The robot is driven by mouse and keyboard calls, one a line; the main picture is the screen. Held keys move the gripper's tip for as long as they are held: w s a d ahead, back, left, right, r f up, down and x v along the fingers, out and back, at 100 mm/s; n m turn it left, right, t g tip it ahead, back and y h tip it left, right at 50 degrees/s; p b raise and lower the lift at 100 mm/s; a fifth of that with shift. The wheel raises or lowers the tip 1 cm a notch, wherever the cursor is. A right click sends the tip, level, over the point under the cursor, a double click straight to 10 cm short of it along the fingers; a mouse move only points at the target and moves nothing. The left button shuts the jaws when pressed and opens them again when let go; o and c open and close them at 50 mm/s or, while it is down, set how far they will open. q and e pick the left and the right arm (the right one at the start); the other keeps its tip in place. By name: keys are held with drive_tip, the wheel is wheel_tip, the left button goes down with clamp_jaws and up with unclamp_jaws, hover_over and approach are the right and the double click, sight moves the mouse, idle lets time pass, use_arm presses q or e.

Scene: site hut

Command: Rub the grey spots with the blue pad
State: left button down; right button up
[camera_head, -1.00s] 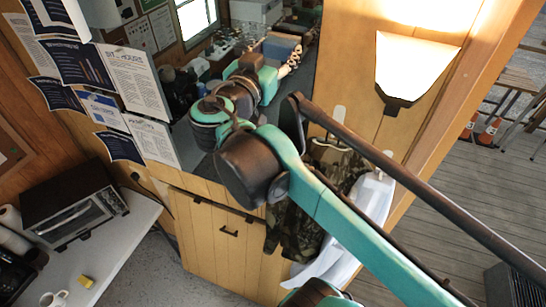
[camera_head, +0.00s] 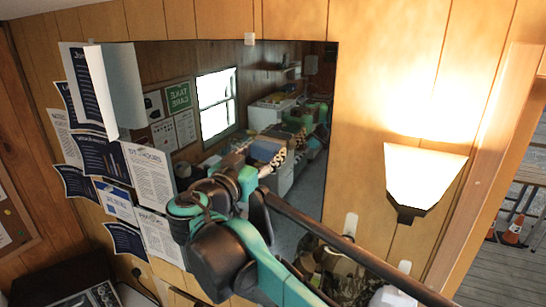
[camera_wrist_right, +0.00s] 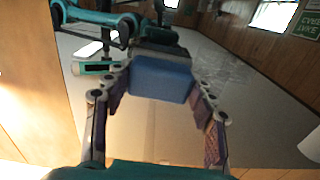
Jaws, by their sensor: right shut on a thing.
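The blue pad (camera_wrist_right: 160,78) is between the two fingers of my right gripper (camera_wrist_right: 158,98) in the right wrist view. The gripper is shut on it. In the head view the right gripper (camera_head: 268,163) and the blue pad (camera_head: 263,151) are in front of the wall mirror (camera_head: 290,70). The mirror also fills much of the wrist view (camera_wrist_right: 225,75) and reflects the room and my arm. I cannot tell whether the pad touches the glass. I cannot make out any grey spots for certain. My left gripper is not in view.
A lit wall lamp (camera_head: 424,178) is right of the mirror. Several posters (camera_head: 150,175) hang left of it, close to my arm. Clothing (camera_head: 335,262) hangs below right. A doorway opens at the far right.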

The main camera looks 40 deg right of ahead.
drive_tip(key=shift+w+a+f, duration=0.1)
drive_tip(key=shift+w+a, duration=0.1)
drive_tip(key=shift+w, duration=0.25)
drive_tip(key=shift+w+a+f, duration=0.1)
drive_tip(key=shift+w+a, duration=0.05)
drive_tip(key=shift+w, duration=0.25)
drive_tip(key=w, duration=0.1)
drive_tip(key=w+a, duration=0.1)
drive_tip(key=w, duration=0.1)
drive_tip(key=w+a, duration=0.1)
drive_tip(key=shift+w+b, duration=0.25)
drive_tip(key=shift+b, duration=0.15)
drive_tip(key=shift+w+a, duration=0.25)
drive_tip(key=shift+w, duration=0.35)
drive_tip(key=shift+w+a, duration=0.2)
drive_tip(key=shift+w, duration=0.4)
drive_tip(key=shift+w+a, duration=0.2)
drive_tip(key=shift+w, duration=0.3)
drive_tip(key=shift+w+a, duration=0.25)
drive_tip(key=shift+w, duration=0.35)
drive_tip(key=shift+w+a, duration=0.25)
drive_tip(key=shift+w, duration=0.35)
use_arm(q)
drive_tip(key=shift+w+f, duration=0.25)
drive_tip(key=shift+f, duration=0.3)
use_arm(e)
drive_tip(key=shift+s+r, duration=0.1)
